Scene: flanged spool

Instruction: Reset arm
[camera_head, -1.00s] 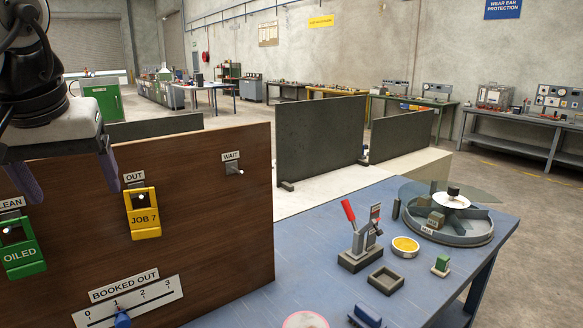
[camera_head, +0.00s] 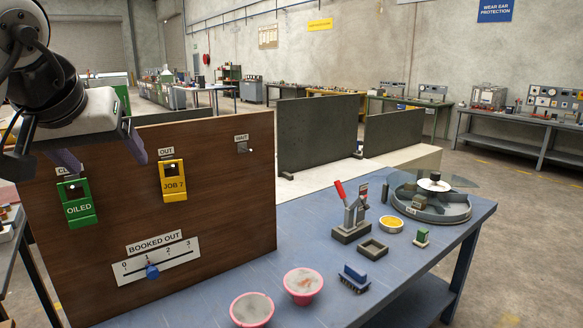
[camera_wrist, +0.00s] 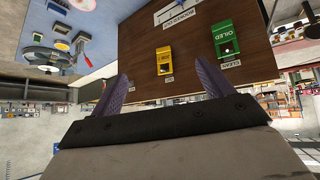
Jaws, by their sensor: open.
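My gripper (camera_head: 103,158) is at the upper left of the head view, in front of the wooden board (camera_head: 225,200). Its two purple fingers are apart with nothing between them. They show in the wrist view (camera_wrist: 157,92) too, open toward the board. A green OILED tag (camera_head: 78,208) hangs on the left of the board and a yellow JOB 7 tag (camera_head: 173,182) hangs under the OUT label. The WAIT peg (camera_head: 243,148) is bare. The blue slider knob (camera_head: 152,271) stands near 1 on the BOOKED OUT scale.
The blue table (camera_head: 300,255) holds two pink-rimmed bowls (camera_head: 252,310), a blue brush-like block (camera_head: 354,277), a red-handled press (camera_head: 351,215), a square tray (camera_head: 373,249), a yellow-filled dish (camera_head: 391,225) and a round divided tray (camera_head: 430,204). Dark panels (camera_head: 320,135) stand behind.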

